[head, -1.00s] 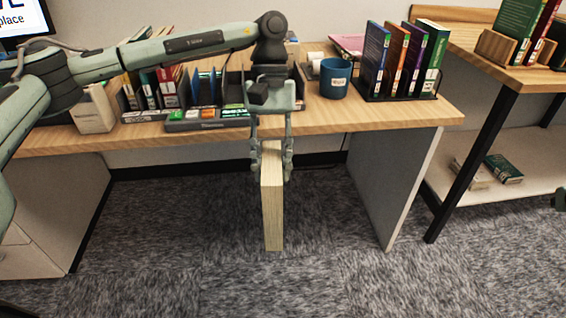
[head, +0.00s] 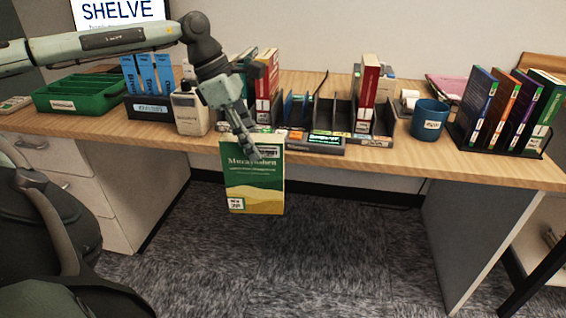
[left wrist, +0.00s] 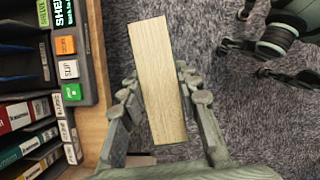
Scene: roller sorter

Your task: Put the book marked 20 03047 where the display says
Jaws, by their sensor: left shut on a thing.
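A green-and-yellow book (head: 254,182) hangs upright in front of the desk edge, its cover facing me. A barcode label and a small white sticker show on it; the number is too small to read. My left gripper (head: 250,150) is shut on its upper end. In the left wrist view the book's pale page edge (left wrist: 160,80) lies between the fingers. The monitor (head: 118,12) reads SHELVE. A small green-lit display (head: 325,139) on the sorter also reads SHELVE in the left wrist view (left wrist: 62,12). My right gripper (left wrist: 240,58) shows there with fingers apart and empty.
The sorter (head: 342,125) holds red books in dark slots and has orange, white and green buttons. Floor below is clear.

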